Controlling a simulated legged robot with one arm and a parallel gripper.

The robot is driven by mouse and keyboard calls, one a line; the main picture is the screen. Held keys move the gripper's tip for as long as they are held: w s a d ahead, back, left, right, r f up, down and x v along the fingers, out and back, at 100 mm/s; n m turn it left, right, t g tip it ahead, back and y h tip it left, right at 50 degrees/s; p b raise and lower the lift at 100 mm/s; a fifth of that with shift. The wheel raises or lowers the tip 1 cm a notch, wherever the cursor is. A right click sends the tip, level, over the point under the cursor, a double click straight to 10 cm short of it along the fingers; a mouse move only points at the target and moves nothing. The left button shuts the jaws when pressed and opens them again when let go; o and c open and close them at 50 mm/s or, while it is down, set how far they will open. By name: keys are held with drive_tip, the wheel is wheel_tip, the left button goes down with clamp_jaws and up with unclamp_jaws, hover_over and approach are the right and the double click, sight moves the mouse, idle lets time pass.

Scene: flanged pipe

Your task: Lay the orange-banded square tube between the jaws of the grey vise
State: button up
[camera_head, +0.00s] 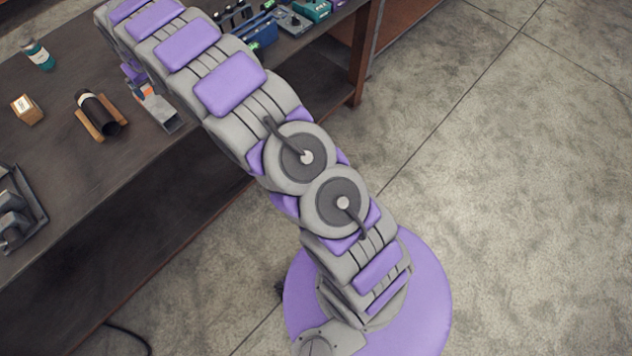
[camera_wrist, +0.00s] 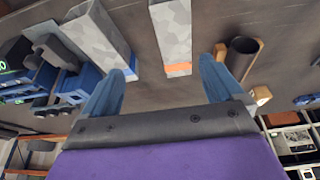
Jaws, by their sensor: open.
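The orange-banded square tube (camera_wrist: 172,30) lies on the dark bench in the wrist view, pale grey with an orange band near its closer end. My gripper (camera_wrist: 162,66) is open, its two blue fingers apart, with the tube's banded end showing between them; I cannot tell the height gap. In the head view a grey piece with orange (camera_head: 146,90) shows beside my arm, probably this tube. A grey block-like fixture (camera_head: 14,212) at the head view's left edge, partly cut off, looks like the vise. My gripper is not clearly visible in the head view.
A black pipe (camera_head: 98,112) rests on a wooden cradle, with a small wooden block (camera_head: 27,110) and a teal bottle (camera_head: 38,54) nearby. A second grey bar (camera_wrist: 96,32) and a blue device (camera_wrist: 72,84) stand left in the wrist view. Bare bench lies before the cradle.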

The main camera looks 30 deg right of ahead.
drive_tip(key=s+d+r+m+g, duration=0.1)
drive_tip(key=s+d+r, duration=0.4)
drive_tip(key=s, duration=0.4)
drive_tip(key=s+d+r+g+h, duration=0.1)
drive_tip(key=s+d+r, duration=0.35)
drive_tip(key=s, duration=0.35)
drive_tip(key=s+d+r+m+g, duration=0.1)
drive_tip(key=s+d+r, duration=0.35)
drive_tip(key=s, duration=0.45)
drive_tip(key=s+d+g, duration=0.1)
drive_tip(key=s+d, duration=0.1)
drive_tip(key=s, duration=1.3)
drive_tip(key=s+d+f+m+g, duration=0.1)
drive_tip(key=s+d, duration=0.2)
drive_tip(key=s, duration=1.2)
drive_tip(key=shift+s+f+g, duration=0.2)
drive_tip(key=shift+s+g, duration=0.05)
drive_tip(key=shift+g, duration=0.15)
